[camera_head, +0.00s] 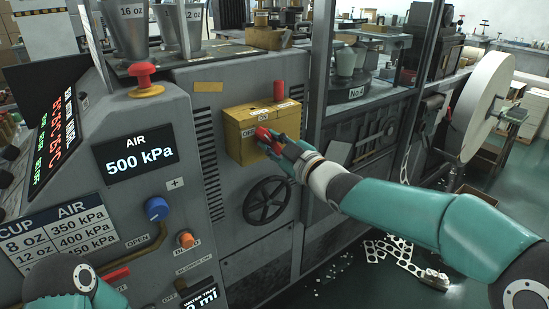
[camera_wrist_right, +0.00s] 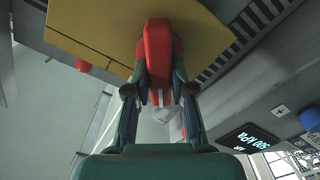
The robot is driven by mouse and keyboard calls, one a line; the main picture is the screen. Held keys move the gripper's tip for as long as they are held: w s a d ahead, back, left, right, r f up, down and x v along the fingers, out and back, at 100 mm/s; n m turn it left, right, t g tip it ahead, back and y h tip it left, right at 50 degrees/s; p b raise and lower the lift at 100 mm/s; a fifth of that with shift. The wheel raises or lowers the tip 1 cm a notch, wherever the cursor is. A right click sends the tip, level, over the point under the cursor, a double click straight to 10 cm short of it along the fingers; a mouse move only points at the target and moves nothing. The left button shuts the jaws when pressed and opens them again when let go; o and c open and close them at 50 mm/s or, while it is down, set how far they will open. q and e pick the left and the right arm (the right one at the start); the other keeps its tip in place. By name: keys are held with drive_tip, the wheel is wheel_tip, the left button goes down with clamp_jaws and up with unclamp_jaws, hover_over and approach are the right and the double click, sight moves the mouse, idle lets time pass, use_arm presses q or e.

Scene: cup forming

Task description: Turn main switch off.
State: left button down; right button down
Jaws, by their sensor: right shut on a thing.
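The main switch is a yellow box (camera_head: 241,146) on the grey machine's front, with OFF and ON labels on its face. Its red handle (camera_head: 263,134) sticks out at the OFF label side, partly covered by my gripper. My right gripper (camera_head: 274,141) is shut on this handle. In the right wrist view the red handle (camera_wrist_right: 158,50) sits between both fingers, in front of the yellow box (camera_wrist_right: 100,28). The fingers hide part of the handle, and its exact angle is hard to tell. My left gripper is not seen; only part of the left arm shows at lower left.
A black handwheel (camera_head: 267,201) sits below the switch box. A red mushroom button (camera_head: 142,72) and a blue knob (camera_head: 157,208) are on the panel at left, around the 500 kPa display (camera_head: 136,158). A dark post (camera_head: 319,80) stands right of the box.

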drive_tip(key=n+b, duration=0.2)
drive_tip(key=shift+f+n+b, duration=0.25)
drive_tip(key=shift+n+b, duration=0.05)
drive_tip(key=shift+n, duration=0.1)
drive_tip(key=n+b, duration=0.2)
drive_tip(key=shift+s+a+f+n, duration=0.1)
drive_tip(key=shift+a+n, duration=0.05)
drive_tip(key=shift+n, duration=0.25)
drive_tip(key=n+b, duration=0.2)
drive_tip(key=n, duration=0.1)
drive_tip(key=shift+f, duration=0.1)
drive_tip(key=shift+f+n+b, duration=0.1)
drive_tip(key=shift+n+b, duration=0.35)
drive_tip(key=shift+n, duration=0.55)
drive_tip(key=shift+a, duration=0.1)
drive_tip(key=c, duration=1)
unclamp_jaws()
drive_tip(key=shift+s, duration=0.1)
